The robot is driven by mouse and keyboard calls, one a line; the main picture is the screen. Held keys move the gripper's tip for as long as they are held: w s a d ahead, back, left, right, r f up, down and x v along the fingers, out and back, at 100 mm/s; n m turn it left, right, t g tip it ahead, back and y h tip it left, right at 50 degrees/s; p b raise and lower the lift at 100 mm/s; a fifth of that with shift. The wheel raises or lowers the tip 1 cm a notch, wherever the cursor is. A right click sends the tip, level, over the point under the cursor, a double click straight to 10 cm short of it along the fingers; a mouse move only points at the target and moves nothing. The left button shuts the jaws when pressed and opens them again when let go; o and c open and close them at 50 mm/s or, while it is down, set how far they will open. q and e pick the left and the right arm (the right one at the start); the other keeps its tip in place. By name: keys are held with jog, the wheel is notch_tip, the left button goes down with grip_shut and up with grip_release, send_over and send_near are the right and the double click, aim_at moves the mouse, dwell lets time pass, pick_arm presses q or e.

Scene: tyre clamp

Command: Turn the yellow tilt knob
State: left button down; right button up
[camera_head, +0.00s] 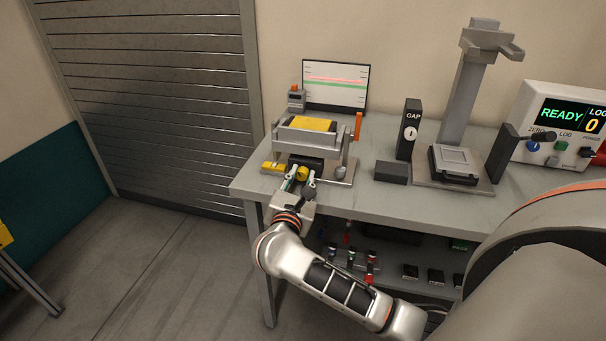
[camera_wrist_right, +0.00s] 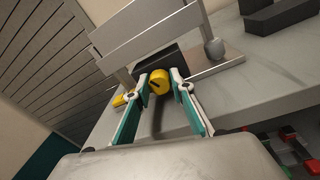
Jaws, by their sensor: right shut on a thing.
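The yellow tilt knob (camera_head: 302,173) is on the front of the grey clamp fixture (camera_head: 343,172) at the left end of the bench. In the right wrist view the knob (camera_wrist_right: 159,82) shows as a round yellow face with a dark mark on it. My right gripper (camera_head: 300,181) reaches up to it from the front. Its two green-and-white fingers (camera_wrist_right: 160,95) stand on either side of the knob and are shut on it. My left gripper is not in view.
A dark GAP gauge (camera_head: 409,130), a tall grey stand (camera_head: 461,90) and a READY display box (camera_head: 560,125) stand to the right. Small parts lie on the shelf below.

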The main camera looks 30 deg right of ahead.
jog(key=n+p, duration=0.2)
jog(key=shift+r+n, duration=0.2)
jog(key=shift+n, duration=0.1)
jog(key=n+g+p, duration=0.1)
jog(key=n+p, duration=0.3)
jog(key=shift+a+n+p, duration=0.1)
jog(key=shift+n+p, duration=0.25)
jog(key=shift+n, duration=0.05)
jog(key=shift+n+p, duration=0.6)
jog(key=shift+w+f+n, duration=0.1)
jog(key=shift+n, duration=0.2)
jog(key=shift+n+g+h+p, duration=0.3)
jog(key=shift+n+p, duration=0.2)
jog(key=shift+p, duration=0.15)
jog(key=o, duration=0.8)
